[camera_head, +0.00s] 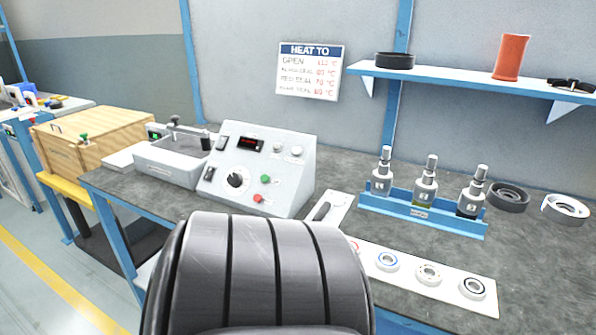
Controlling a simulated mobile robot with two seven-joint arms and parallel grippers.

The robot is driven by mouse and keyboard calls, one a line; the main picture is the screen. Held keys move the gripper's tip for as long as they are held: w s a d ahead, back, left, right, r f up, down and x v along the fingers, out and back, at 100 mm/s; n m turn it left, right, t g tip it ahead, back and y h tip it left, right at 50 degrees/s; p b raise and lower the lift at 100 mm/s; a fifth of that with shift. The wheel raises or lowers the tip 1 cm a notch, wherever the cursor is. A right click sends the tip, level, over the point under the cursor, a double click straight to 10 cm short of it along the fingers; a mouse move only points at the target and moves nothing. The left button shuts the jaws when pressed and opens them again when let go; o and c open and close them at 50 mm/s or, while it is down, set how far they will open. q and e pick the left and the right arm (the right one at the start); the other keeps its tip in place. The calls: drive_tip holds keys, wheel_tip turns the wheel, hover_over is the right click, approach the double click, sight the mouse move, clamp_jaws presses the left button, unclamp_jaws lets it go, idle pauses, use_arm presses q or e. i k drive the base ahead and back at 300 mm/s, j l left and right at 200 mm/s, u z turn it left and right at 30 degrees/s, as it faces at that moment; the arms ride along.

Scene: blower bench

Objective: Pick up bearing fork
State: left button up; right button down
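A flat pale plate (336,207) lies on the bench just right of the control box. A dark handle-like piece (321,212) rests on it and may be the bearing fork, but its shape is too small and partly covered to be sure. A large dark ribbed part of my own body fills the lower middle of the view and hides the bench front there. Neither of my grippers is in view.
A control box (290,178) and grey bath (170,160) stand left. A blue rack (400,207) holds three bottles. A white strip (455,293) carries several bearings. Dark (508,196) and white (566,209) rings lie right. A wooden crate (75,150) stands far left.

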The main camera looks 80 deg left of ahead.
sight(327, 207)
drive_tip(key=u, duration=2.4)
